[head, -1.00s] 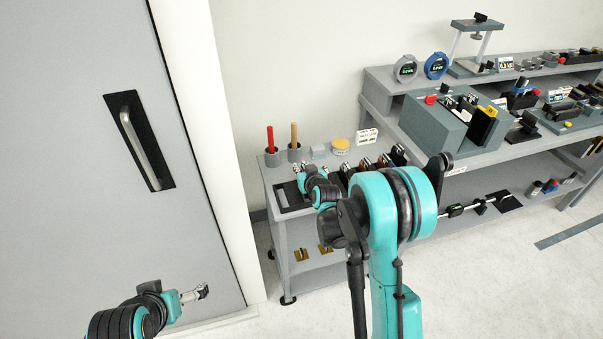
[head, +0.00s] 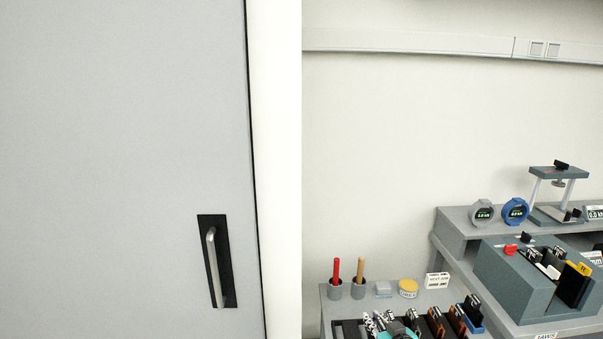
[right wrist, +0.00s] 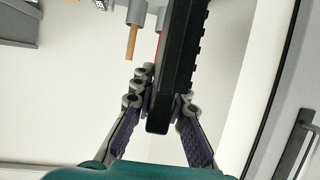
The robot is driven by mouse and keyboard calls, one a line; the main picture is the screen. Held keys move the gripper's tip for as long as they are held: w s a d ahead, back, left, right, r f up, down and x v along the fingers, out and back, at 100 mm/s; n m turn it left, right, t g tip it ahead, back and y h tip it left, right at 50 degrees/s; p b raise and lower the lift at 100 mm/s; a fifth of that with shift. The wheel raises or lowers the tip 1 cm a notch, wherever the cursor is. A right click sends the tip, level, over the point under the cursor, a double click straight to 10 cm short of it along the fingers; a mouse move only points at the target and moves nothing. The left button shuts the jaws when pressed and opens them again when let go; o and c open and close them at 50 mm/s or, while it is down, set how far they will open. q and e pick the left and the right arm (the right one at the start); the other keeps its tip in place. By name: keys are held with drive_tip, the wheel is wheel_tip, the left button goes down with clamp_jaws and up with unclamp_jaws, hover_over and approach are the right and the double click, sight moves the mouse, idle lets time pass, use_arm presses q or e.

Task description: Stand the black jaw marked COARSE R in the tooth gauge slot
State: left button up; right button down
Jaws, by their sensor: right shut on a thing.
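My right gripper (right wrist: 163,104) is shut on a black jaw (right wrist: 180,60) in the right wrist view. The jaw is a long dark bar with a row of teeth along its right edge, slightly tilted in the picture. No marking can be read on it. In the head view only a bit of my right gripper (head: 378,321) shows at the bottom edge, over the tray of dark holders, and the held jaw cannot be made out there. My left gripper is out of view. I cannot pick out the tooth gauge slot for sure.
A black slotted tray (head: 350,330) with several jaws stands on the low cart. Behind it are cups with a red stick (head: 336,270) and a wooden stick (head: 361,270), and a yellow-lidded tin (head: 408,287). A grey block (head: 515,285) holding jaws stands right. A door (head: 120,170) fills the left.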

drive_tip(key=s+a+r+n+y, duration=0.1)
drive_tip(key=s+a, duration=0.1)
drive_tip(key=s, duration=0.5)
drive_tip(key=shift+s+r, duration=0.15)
drive_tip(key=shift+s, duration=0.05)
drive_tip(key=shift+g, duration=0.3)
